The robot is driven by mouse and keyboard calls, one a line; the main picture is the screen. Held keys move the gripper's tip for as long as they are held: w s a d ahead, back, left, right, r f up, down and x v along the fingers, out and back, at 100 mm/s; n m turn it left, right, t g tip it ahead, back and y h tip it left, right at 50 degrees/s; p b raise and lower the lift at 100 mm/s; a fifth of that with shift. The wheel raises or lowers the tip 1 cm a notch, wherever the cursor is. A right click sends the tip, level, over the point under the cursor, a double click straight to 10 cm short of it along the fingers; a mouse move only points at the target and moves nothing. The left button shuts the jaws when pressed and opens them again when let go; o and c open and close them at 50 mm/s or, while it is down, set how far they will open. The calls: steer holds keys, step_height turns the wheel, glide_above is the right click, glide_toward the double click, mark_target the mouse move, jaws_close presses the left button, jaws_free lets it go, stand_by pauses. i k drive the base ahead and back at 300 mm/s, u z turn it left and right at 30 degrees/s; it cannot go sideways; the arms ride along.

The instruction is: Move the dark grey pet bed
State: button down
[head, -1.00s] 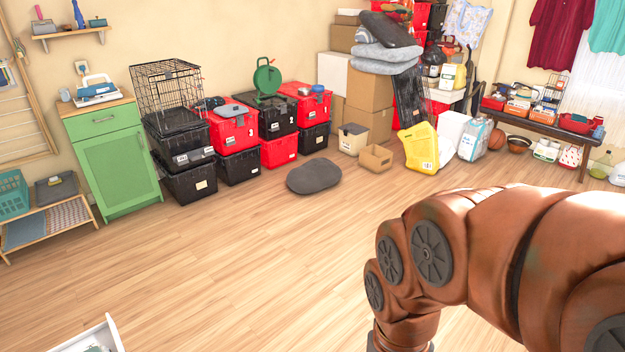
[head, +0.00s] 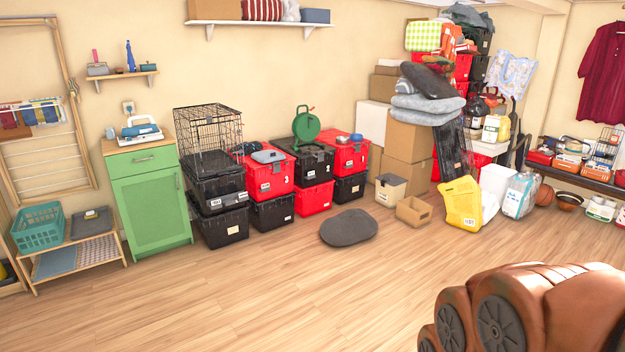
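A dark grey oval cushion, which looks like a pet bed (head: 348,228), lies flat on the wooden floor in front of the stacked totes. Another dark grey cushion (head: 432,80) lies tilted on top of lighter grey cushions (head: 428,108), which rest on cardboard boxes at the back. I cannot tell from the picture which of the two dark ones is the task's pet bed. My brown arm shows at the lower right, well apart from both. My gripper is outside the picture.
Red and black totes (head: 268,178) stand stacked along the wall, with a wire crate (head: 207,130) on the left ones. A small open carton (head: 414,211) and a yellow container (head: 461,204) stand right of the floor cushion. The floor in front is clear.

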mark_target(350, 225)
steer(key=z, duration=0.35)
steer(key=i, duration=4.4)
steer(key=u, duration=0.5)
steer(key=i, duration=0.95)
steer(key=u, duration=0.3)
